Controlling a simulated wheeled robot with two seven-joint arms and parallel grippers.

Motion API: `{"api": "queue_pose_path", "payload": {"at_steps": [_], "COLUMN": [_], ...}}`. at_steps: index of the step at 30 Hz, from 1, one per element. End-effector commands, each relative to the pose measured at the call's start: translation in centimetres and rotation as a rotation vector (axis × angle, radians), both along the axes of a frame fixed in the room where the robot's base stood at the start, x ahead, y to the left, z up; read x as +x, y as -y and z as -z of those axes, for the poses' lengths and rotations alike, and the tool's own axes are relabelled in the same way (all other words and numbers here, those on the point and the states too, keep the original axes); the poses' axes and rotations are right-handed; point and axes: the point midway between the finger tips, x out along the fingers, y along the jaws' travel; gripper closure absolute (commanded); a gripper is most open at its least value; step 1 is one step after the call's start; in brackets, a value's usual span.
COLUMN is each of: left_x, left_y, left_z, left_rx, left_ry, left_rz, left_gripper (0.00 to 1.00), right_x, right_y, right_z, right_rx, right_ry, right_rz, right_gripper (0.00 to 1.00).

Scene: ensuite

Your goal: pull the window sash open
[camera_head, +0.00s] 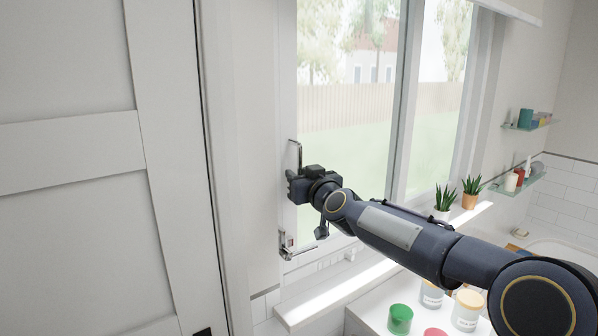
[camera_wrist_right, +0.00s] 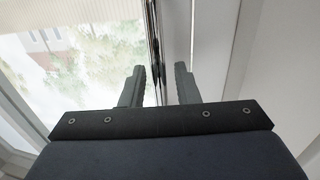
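The window sash (camera_head: 405,100) is a white-framed glass pane in the wall, right of the white door. A slim metal handle (camera_head: 297,152) stands upright at its left edge. My right gripper (camera_head: 290,181) is at this handle and hides its lower part. In the right wrist view, my right gripper's two fingers (camera_wrist_right: 160,78) are apart, with a thin dark and silvery upright strip (camera_wrist_right: 154,45) between them. A gap shows on both sides of the strip. I cannot tell whether the sash stands off its frame. My left gripper is not in view.
A metal latch (camera_head: 290,244) sits low on the frame, below my gripper. Potted plants (camera_head: 471,192) stand on the sill. Jars with green (camera_head: 400,319) and pale lids stand on the white counter under my right arm. Glass shelves (camera_head: 522,178) hang at right.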

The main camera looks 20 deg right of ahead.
Motion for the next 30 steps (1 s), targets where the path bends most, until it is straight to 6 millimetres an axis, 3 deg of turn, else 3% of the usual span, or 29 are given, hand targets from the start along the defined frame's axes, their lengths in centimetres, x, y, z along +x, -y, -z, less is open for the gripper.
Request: {"api": "queue_pose_path", "payload": {"at_steps": [8, 15, 25, 30], "left_x": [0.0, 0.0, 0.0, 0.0], "left_y": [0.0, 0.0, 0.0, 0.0], "left_z": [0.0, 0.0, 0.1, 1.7], "left_rx": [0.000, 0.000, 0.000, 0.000], "left_ry": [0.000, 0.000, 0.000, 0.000], "left_rz": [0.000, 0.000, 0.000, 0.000], "left_gripper": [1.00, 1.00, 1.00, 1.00], "right_x": [0.2, 0.2, 0.2, 0.3], "right_y": [0.0, 0.0, 0.1, 1.7], "right_z": [0.0, 0.0, 0.1, 0.5], "right_rx": [0.000, 0.000, 0.000, -0.001], "right_ry": [0.000, 0.000, 0.000, 0.003], "right_rz": [0.000, 0.000, 0.000, 0.006], "right_gripper": [0.72, 1.00, 1.00, 1.00]}}
